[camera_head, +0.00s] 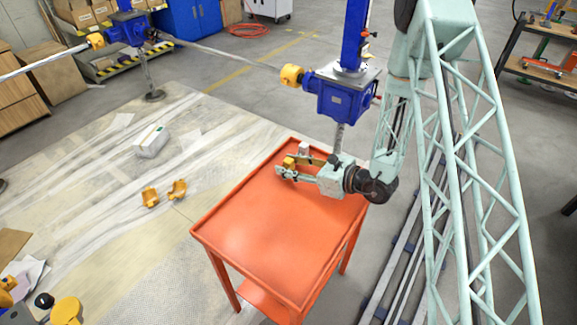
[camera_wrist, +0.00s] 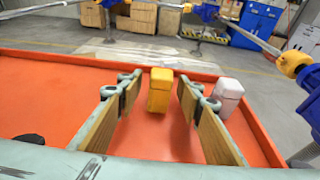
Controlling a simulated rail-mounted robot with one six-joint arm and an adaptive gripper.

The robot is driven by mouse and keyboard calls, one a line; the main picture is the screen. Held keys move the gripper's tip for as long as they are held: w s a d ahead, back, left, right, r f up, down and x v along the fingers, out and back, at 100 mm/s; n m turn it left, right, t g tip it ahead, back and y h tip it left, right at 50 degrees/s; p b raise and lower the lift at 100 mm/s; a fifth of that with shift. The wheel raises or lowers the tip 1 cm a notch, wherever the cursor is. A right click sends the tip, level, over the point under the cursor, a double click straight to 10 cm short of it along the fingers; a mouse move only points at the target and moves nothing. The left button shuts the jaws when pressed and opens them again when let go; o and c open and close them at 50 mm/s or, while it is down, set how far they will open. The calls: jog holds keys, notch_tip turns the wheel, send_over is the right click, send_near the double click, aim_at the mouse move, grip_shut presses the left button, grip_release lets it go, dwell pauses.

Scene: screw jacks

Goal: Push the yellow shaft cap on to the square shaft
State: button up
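The yellow shaft cap (camera_wrist: 160,90) stands upright on the orange table (camera_head: 265,235), near its far edge. In the head view it shows as a small yellow block (camera_head: 289,162), partly hidden by my gripper (camera_head: 289,171). In the wrist view my gripper (camera_wrist: 158,92) is open, its wood-faced fingers on either side of the cap with a gap on both sides. The blue screw jack (camera_head: 342,97) stands beyond the table; a short reddish stub (camera_head: 377,99) shows at its right side. I cannot tell whether that stub is the square shaft.
A white block (camera_wrist: 228,92) stands right of the cap, just outside the right finger. A yellow coupling (camera_head: 292,76) joins a long rod to the jack's left. Two yellow half-shells (camera_head: 150,197) and a white box (camera_head: 151,141) lie on the floor. The table's near part is clear.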

dwell(0.3)
jog(key=c, duration=1)
jog(key=shift+o, duration=0.2)
jog(key=shift+r, duration=0.2)
jog(key=shift+r+p, duration=0.45)
jog(key=shift+r, duration=0.7)
jog(key=s+d, duration=0.3)
jog(key=s, duration=0.1)
jog(key=s+d+r+p, duration=0.1)
jog(key=s+d, duration=0.1)
jog(key=s, duration=0.3)
jog(key=s+d+r+p, duration=0.1)
jog(key=s+d, duration=0.2)
jog(key=s, duration=0.1)
jog(key=shift+s+d+r, duration=0.15)
jog(key=shift+s+d, duration=0.1)
jog(key=shift+d, duration=0.1)
